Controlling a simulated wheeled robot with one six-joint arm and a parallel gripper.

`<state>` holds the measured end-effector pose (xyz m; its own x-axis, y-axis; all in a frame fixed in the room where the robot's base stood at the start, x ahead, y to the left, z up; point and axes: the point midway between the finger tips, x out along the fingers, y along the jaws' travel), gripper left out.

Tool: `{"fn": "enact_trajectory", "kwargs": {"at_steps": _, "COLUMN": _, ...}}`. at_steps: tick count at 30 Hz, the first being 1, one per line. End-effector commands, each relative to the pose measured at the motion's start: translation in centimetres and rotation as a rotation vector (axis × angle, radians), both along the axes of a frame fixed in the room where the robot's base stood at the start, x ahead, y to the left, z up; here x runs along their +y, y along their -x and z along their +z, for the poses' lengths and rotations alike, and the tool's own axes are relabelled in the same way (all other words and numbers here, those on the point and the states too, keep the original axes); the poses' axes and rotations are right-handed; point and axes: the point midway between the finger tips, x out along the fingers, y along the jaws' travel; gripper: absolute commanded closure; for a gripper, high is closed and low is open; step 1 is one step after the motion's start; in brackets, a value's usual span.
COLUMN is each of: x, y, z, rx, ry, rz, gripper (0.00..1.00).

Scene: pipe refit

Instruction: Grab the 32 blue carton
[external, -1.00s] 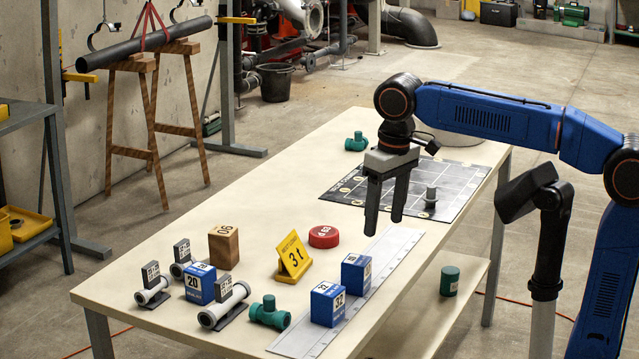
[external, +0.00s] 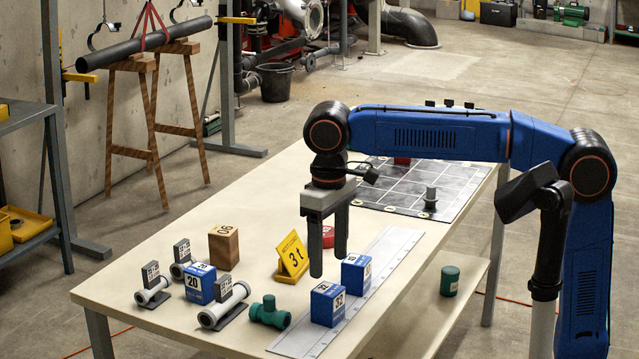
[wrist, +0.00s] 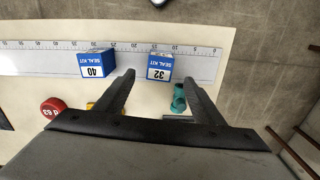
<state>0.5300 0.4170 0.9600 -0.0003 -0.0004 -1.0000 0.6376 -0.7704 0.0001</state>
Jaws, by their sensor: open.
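The blue carton marked 32 (external: 327,305) stands on the ruler strip near the table's front edge; its number also reads in the wrist view (wrist: 160,67). A second blue carton (external: 356,274), marked 40 in the wrist view (wrist: 97,64), stands just behind it on the same strip. My gripper (external: 329,264) is open and empty, pointing down above and slightly behind the 32 carton. In the wrist view, the 32 carton appears between my fingertips (wrist: 158,78), slightly beyond them. The fingers do not appear to touch either carton.
A red cap (external: 328,238) is partly behind my fingers. A black grid mat (external: 385,188) lies farther back.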

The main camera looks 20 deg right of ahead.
Motion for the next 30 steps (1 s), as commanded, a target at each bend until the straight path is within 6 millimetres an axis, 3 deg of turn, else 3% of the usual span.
{"fn": "enact_trajectory", "kwargs": {"at_steps": 7, "x": -0.1, "y": 0.0, "z": -4.1, "rx": 0.001, "ry": 0.002, "rz": 0.0, "gripper": 0.38}}
{"fn": "enact_trajectory", "kwargs": {"at_steps": 16, "x": 0.0, "y": 0.0, "z": -6.1, "rx": 0.0, "ry": 0.0, "rz": 0.0, "gripper": 0.38}}
{"fn": "enact_trajectory", "kwargs": {"at_steps": 24, "x": 0.0, "y": 0.0, "z": -9.6, "rx": 0.0, "ry": 0.0, "rz": 0.0, "gripper": 0.38}}
{"fn": "enact_trajectory", "kwargs": {"at_steps": 30, "x": 0.1, "y": -0.1, "z": -10.7, "rx": 0.0, "ry": -0.003, "rz": 0.0, "gripper": 0.38}}
